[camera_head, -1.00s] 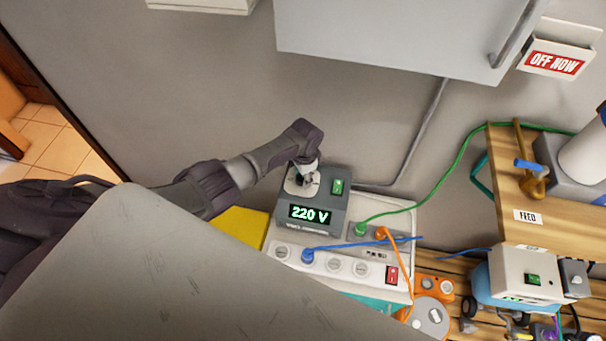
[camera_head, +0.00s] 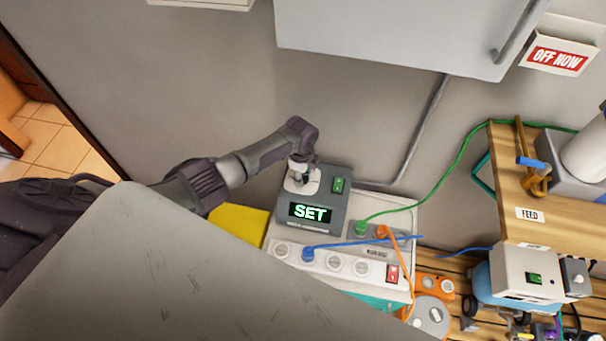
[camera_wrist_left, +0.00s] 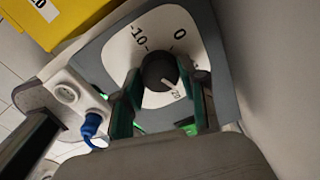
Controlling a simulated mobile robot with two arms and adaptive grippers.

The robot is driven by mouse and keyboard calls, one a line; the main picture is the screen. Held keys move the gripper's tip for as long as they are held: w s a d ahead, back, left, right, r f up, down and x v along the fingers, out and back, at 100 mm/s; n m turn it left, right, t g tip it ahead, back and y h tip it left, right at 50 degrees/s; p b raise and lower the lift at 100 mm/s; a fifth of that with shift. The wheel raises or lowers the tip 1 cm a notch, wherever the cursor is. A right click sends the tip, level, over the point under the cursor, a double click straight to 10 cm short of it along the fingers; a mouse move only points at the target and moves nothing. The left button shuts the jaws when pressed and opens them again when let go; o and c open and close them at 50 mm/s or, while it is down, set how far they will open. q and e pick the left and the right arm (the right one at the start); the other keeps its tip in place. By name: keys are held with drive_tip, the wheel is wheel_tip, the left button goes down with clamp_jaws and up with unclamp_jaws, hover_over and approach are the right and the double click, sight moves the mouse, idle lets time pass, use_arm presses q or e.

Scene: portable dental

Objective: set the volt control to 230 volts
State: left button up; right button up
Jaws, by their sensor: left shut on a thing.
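The volt control is a dark round knob (camera_wrist_left: 160,72) on a white dial plate (camera_wrist_left: 192,24) with marks such as -10 and 0, seen in the left wrist view. My left gripper (camera_wrist_left: 163,92) is shut on the knob, one finger on each side. The knob's pale pointer line faces the lower right, near a mark partly hidden by the gripper. In the head view my left gripper (camera_head: 301,180) reaches down onto the dial of the grey control box (camera_head: 335,228). Its display (camera_head: 310,212) reads SET in green. My right gripper is not in view.
A green switch (camera_head: 338,185) sits beside the dial. A yellow box (camera_head: 238,224) stands to the left. A green cable runs right to a wooden shelf (camera_head: 553,215).

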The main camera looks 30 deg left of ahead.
use_arm(q)
drive_tip(key=shift+m+b, duration=0.5)
drive_tip(key=shift+m, duration=1.5)
drive_tip(key=o, duration=1.1)
drive_tip(key=shift+o, duration=0.2)
wheel_tip(320, 180, up, 12)
drive_tip(key=shift+s+a, duration=0.2)
drive_tip(key=shift+s, duration=0.2)
